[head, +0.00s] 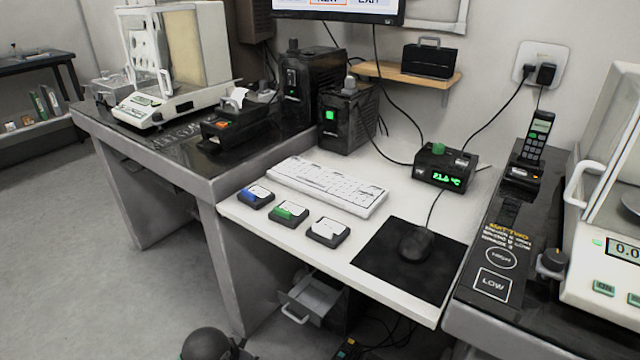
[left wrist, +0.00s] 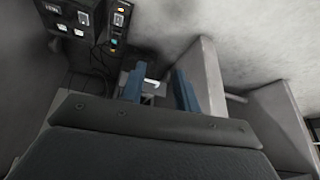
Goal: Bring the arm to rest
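My left gripper (left wrist: 161,76) shows in the left wrist view as two blue fingers standing apart, with nothing held between them. It is low, facing the floor area beneath a table. A small light drawer front with a white handle (left wrist: 152,83) shows beyond the fingers, apart from them. I cannot make out either gripper in the head view. My right gripper is in neither view.
The desk (head: 304,248) holds a keyboard (head: 328,188), three small boxes, a mouse mat (head: 375,262) and a clock display (head: 443,168). Balances stand on side tables. A drawer unit (head: 312,300) is under the desk. A power strip (left wrist: 119,27) and cables lie low.

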